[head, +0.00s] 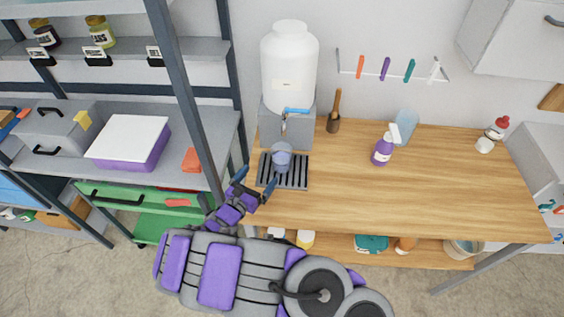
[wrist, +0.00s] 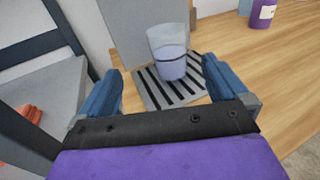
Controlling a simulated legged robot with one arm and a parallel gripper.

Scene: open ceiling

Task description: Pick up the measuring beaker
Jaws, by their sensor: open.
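The measuring beaker (head: 282,156) is a clear cup with a bluish-lilac content. It stands upright on a dark slatted drip tray (head: 296,180) below the tap of a white water container. In the wrist view the beaker (wrist: 168,54) stands ahead, between the directions of the two fingers, on the tray (wrist: 152,98). My gripper (head: 257,184) is open and empty, with blue fingers, at the left front of the beaker and apart from it. In the wrist view my gripper (wrist: 162,90) shows one finger on each side.
The white container (head: 289,70) with a blue tap (head: 295,111) stands on a grey block (head: 272,130) behind the beaker. A shelf post (head: 187,95) rises left of my gripper. A purple spray bottle (head: 383,149) stands to the right. The wooden tabletop (head: 440,180) is mostly clear.

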